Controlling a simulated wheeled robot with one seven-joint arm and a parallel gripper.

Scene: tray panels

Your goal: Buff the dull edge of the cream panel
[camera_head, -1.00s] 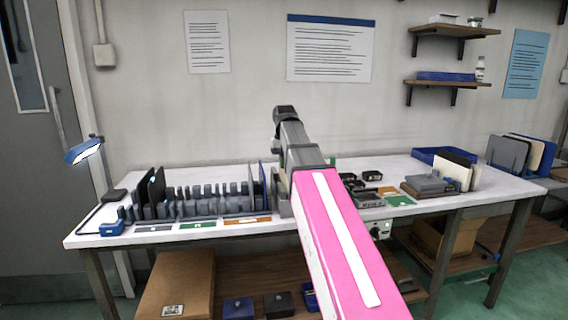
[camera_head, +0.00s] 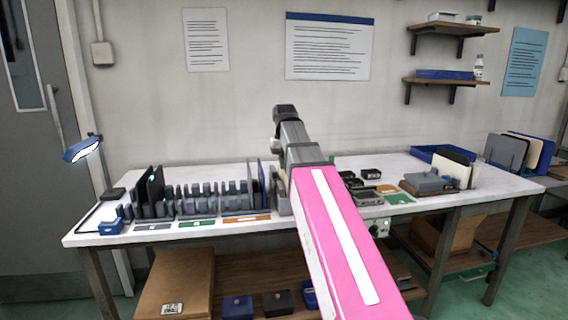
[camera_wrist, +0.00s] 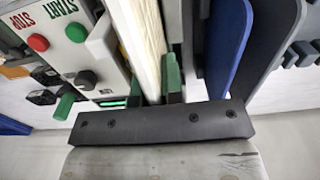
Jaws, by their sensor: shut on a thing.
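In the wrist view a cream panel (camera_wrist: 143,38) stands on edge between the green-tipped fingers of my gripper (camera_wrist: 154,82), which is shut on it. Beside it on the left is a grey machine (camera_wrist: 88,14) with a red button, a green button and START and STOP labels. The panel's far end runs out of the top of the view, and I cannot tell which edge is dull. In the head view my pink arm hides the gripper and the held panel.
A blue panel (camera_wrist: 228,45) stands close on the right in the wrist view. A slotted rack (camera_head: 205,200) with dark panels fills the bench's left. A grey block (camera_head: 428,184), a blue tray (camera_head: 430,151) and upright panels are on the right. A lamp (camera_head: 82,149) stands far left.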

